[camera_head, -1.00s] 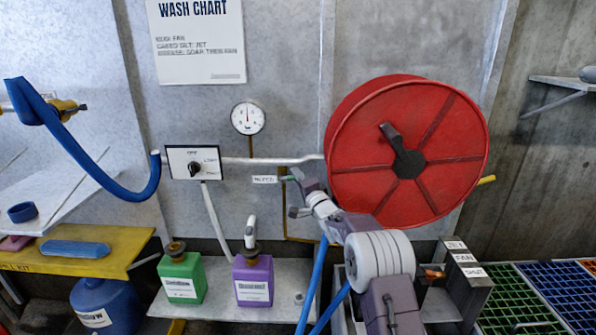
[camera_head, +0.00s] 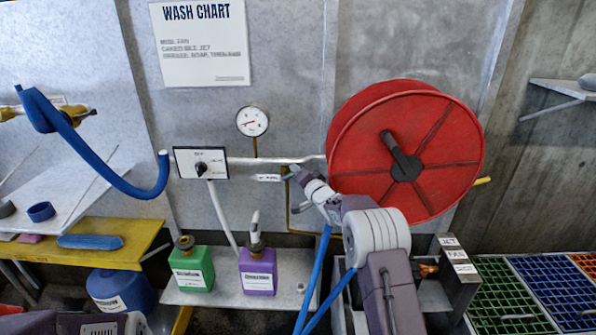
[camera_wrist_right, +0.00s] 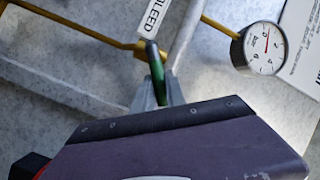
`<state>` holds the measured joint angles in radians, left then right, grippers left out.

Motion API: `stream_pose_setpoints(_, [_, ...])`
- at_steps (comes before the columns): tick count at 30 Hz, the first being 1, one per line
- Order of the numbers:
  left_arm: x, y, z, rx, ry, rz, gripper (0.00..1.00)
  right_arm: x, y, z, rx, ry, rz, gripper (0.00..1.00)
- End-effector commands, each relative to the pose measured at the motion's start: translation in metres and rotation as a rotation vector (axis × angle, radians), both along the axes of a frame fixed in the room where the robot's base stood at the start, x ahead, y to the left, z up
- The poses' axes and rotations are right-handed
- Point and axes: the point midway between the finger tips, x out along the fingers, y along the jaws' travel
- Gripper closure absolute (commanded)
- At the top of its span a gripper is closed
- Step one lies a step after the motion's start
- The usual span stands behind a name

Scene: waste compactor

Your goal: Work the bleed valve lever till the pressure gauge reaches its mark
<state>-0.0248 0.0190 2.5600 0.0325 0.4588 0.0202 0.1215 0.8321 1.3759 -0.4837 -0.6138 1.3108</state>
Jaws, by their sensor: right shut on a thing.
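The bleed valve lever (camera_wrist_right: 156,72) has a green grip and a dark tip in the right wrist view. It sits below the BLEED label (camera_wrist_right: 155,17), on the yellow pipe. My right gripper (camera_wrist_right: 156,94) is shut on the lever, and its fingers hide part of it. In the head view my right gripper (camera_head: 296,175) is at the wall pipe, left of the red reel. The round white pressure gauge (camera_head: 252,121) is up and left of it, its red needle pointing left. The gauge also shows in the right wrist view (camera_wrist_right: 263,47). My left gripper is not in view.
The red hose reel (camera_head: 440,150) stands close to the right of my right arm. A switch box (camera_head: 201,162) is on the wall to the left. Green (camera_head: 191,270) and purple (camera_head: 258,272) bottles stand on the low shelf. Blue hose hangs below my right wrist.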

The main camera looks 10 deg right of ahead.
Motion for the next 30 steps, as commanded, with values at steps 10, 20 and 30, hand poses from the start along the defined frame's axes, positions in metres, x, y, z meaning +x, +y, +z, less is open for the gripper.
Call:
stream_pose_setpoints(10, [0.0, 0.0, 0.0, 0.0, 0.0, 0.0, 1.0, 0.0, 0.0, -0.001, 0.001, 0.0, 0.0, 0.62])
stream_pose_setpoints(20, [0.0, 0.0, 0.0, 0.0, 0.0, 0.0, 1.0, -0.002, -0.001, 0.0, 0.001, 0.0, -0.001, 0.62])
stream_pose_setpoints(30, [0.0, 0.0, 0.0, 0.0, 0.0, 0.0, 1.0, -0.047, -0.008, 0.004, 0.002, 0.0, -0.002, 0.62])
